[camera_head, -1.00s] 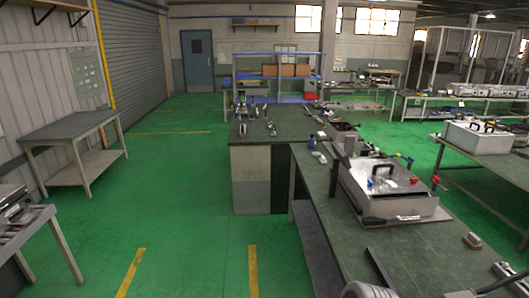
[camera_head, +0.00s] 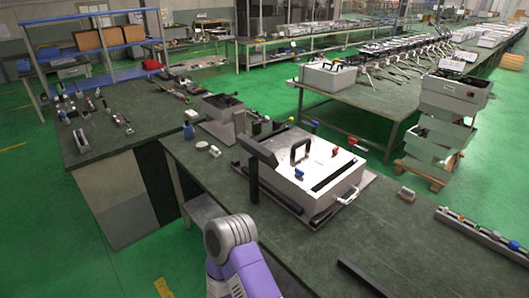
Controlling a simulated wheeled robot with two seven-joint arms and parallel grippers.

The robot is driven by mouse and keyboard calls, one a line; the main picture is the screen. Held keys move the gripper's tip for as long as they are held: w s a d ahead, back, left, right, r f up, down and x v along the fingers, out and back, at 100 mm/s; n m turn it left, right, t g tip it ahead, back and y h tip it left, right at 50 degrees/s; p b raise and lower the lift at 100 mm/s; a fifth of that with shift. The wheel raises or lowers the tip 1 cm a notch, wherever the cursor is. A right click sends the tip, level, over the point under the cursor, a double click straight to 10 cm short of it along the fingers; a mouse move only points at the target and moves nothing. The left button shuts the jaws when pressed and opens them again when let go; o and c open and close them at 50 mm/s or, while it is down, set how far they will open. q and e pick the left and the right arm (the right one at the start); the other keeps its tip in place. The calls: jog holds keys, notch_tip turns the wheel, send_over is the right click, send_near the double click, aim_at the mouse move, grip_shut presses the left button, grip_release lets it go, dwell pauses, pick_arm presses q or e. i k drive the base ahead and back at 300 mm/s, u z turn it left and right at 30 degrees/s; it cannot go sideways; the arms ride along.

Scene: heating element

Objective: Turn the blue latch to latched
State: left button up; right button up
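A small blue part (camera_head: 299,173) is on the lid just in front of the handle. Another blue knob (camera_head: 314,124) shows behind the box. I cannot tell for sure which one is the blue latch, nor its turn angle. A red part (camera_head: 335,152) is near the lid's right side, and a red knob (camera_head: 352,141) is beyond it. Part of my purple and grey arm rises at the bottom, in front of the box. Neither gripper shows.
A dark upright post (camera_head: 253,168) stands at the box's left side. A small block (camera_head: 405,194) and a rail with several parts (camera_head: 485,232) lie to the right. A dark bar (camera_head: 361,278) lies at the front. The bench right of the box is mostly clear.

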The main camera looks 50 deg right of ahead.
aim_at(299, 173)
jog(key=i, duration=1.8)
jog(key=z, duration=2.7)
